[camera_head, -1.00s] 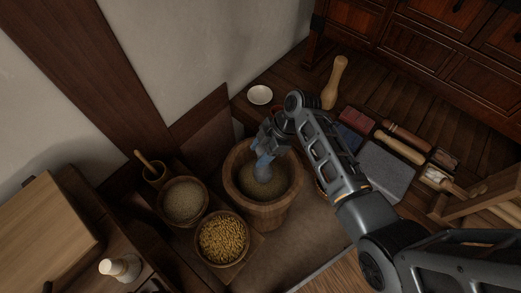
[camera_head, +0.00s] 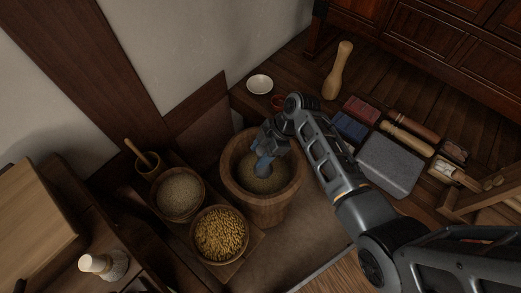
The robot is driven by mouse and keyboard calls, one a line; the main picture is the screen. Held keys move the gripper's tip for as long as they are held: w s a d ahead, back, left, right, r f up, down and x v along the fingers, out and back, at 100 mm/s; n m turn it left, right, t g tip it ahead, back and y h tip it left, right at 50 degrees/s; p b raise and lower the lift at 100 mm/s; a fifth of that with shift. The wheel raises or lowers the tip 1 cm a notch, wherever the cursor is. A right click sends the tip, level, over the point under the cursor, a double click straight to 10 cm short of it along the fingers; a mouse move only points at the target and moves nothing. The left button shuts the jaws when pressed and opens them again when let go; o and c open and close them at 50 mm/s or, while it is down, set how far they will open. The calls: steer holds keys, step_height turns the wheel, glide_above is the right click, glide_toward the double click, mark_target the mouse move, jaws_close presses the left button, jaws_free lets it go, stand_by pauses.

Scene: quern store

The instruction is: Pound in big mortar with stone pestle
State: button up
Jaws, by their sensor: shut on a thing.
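The big wooden mortar (camera_head: 233,185) stands on the floor near the middle of the view, with grainy brownish material (camera_head: 258,184) inside. My gripper (camera_head: 266,158) reaches down into its mouth from the right. It is shut on the grey stone pestle (camera_head: 263,169), which is mostly covered by the fingers. The pestle's lower end is inside the mortar, at or just above the grain; I cannot tell whether it touches.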

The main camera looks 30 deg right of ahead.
steer(key=shift+w+f+b, duration=0.1)
steer(key=shift+f+b, duration=0.25)
steer(key=shift+f, duration=0.25)
steer(key=shift+r, duration=0.1)
step_height(320, 180, up, 8)
steer(key=p, duration=0.7)
step_height(320, 180, down, 7)
steer(key=b, duration=0.6)
steer(key=shift+f, duration=0.5)
step_height(320, 180, up, 8)
steer(key=p, duration=0.6)
steer(key=shift+f, duration=0.1)
